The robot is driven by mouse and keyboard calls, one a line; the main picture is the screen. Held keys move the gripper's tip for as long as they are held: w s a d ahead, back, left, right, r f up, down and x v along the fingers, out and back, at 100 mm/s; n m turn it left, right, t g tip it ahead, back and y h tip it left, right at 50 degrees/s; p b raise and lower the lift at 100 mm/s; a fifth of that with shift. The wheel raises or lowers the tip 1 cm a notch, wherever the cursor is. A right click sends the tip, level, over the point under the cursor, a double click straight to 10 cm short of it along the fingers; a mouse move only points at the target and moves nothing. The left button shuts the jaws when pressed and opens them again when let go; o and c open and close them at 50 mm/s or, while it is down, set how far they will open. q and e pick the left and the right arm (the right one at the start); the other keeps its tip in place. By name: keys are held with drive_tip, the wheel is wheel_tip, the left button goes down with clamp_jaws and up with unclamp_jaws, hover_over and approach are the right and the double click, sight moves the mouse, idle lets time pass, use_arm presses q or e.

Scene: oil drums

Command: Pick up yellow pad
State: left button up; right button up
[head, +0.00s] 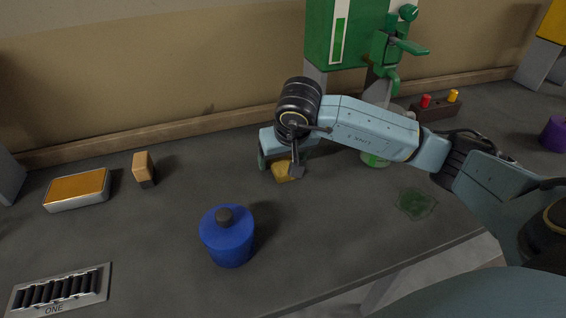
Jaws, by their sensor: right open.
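A small yellow pad (281,174) lies on the dark grey table near the middle, partly hidden by my right gripper. My right gripper (280,166) reaches in from the right and is open, with its fingers pointing down on either side of the pad. I cannot tell whether the fingers touch it. My left gripper is not in view.
A blue lidded pot (228,240) stands in front, left of my right gripper. An orange-topped tray (77,187), an orange block (143,166) and a slotted rack (60,291) are at left. A green dispenser (388,60) stands behind; a green patch (415,203) lies right.

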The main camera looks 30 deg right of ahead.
sight(284, 161)
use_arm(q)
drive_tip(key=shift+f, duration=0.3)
use_arm(e)
drive_tip(key=shift+f, duration=0.25)
use_arm(q)
drive_tip(key=shift+b, duration=0.3)
use_arm(e)
drive_tip(key=shift+c, duration=0.3)
drive_tip(key=c, duration=1)
